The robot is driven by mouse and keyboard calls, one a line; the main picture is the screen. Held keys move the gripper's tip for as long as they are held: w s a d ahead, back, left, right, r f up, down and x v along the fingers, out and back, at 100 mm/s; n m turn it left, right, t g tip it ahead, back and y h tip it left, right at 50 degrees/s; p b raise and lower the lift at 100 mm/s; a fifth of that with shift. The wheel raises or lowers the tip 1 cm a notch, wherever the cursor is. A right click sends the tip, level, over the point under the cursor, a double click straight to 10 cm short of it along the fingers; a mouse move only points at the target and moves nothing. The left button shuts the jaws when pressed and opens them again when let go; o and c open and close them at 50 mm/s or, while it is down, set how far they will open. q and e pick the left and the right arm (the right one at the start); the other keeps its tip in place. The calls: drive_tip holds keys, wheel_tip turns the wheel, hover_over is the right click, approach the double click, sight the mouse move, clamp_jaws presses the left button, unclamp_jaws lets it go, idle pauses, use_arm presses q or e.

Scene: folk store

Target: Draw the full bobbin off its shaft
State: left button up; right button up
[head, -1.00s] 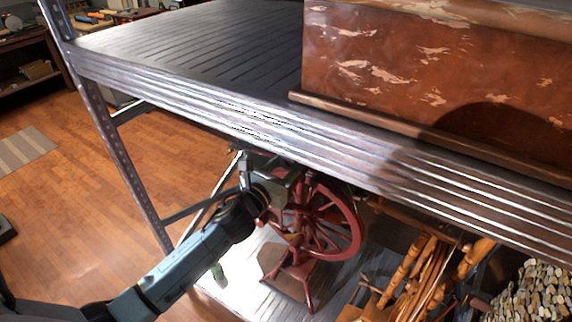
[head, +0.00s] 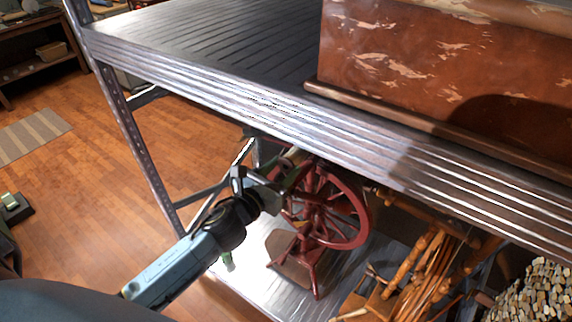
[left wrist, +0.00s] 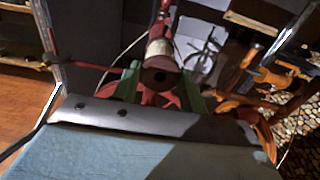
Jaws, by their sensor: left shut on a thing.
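The red spinning wheel (head: 352,226) stands on the lower shelf, under the upper shelf's edge. My left gripper (head: 288,172) is beside the wheel's upper left and is shut on the bobbin (head: 294,155). In the left wrist view the bobbin (left wrist: 160,72) sits between the green fingers (left wrist: 159,88), its dark round end hole facing the camera and a pale band behind it. A red part of the wheel (left wrist: 164,12) shows beyond the bobbin. Whether the shaft is still inside the bobbin cannot be told. My right gripper is not in view.
The ridged upper shelf (head: 215,45) overhangs the wheel and bears a worn brown chest (head: 430,70). A metal shelf post (head: 135,150) stands to the left. Orange turned wooden pieces (head: 412,262) lie right of the wheel. The wooden floor at left is open.

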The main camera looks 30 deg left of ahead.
use_arm(q)
drive_tip(key=shift+s+a, duration=0.2)
drive_tip(key=shift+s, duration=1.25)
drive_tip(key=shift+s+a, duration=0.2)
drive_tip(key=shift+s, duration=1.2)
